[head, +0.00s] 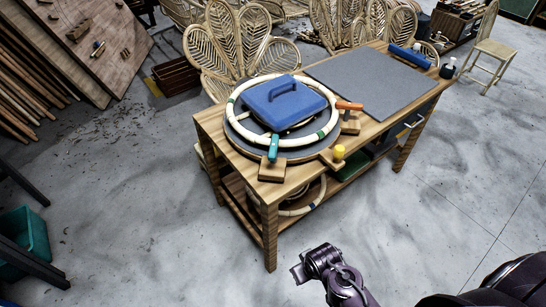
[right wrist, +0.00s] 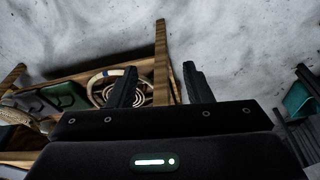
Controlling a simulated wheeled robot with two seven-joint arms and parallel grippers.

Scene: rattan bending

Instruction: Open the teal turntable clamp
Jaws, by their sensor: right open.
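The teal turntable clamp (head: 273,148) is at the front of the round turntable (head: 245,139) on the wooden workbench. Its teal handle points toward the near edge, over a wooden block (head: 271,171). A pale rattan ring (head: 236,108) with dark green bands lies on the turntable, around a blue block with a handle (head: 284,101). My right gripper (head: 303,268) is low in front of the bench, well apart from the clamp. In the right wrist view its fingers (right wrist: 160,80) are apart and empty. The clamp does not show there. My left gripper is not in view.
An orange-handled clamp (head: 348,106) and a yellow knob (head: 339,152) sit at the turntable's right side. A grey mat (head: 372,82) covers the bench's right part. The bench leg (head: 270,240) stands near my right gripper. The floor (head: 420,220) in front is clear.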

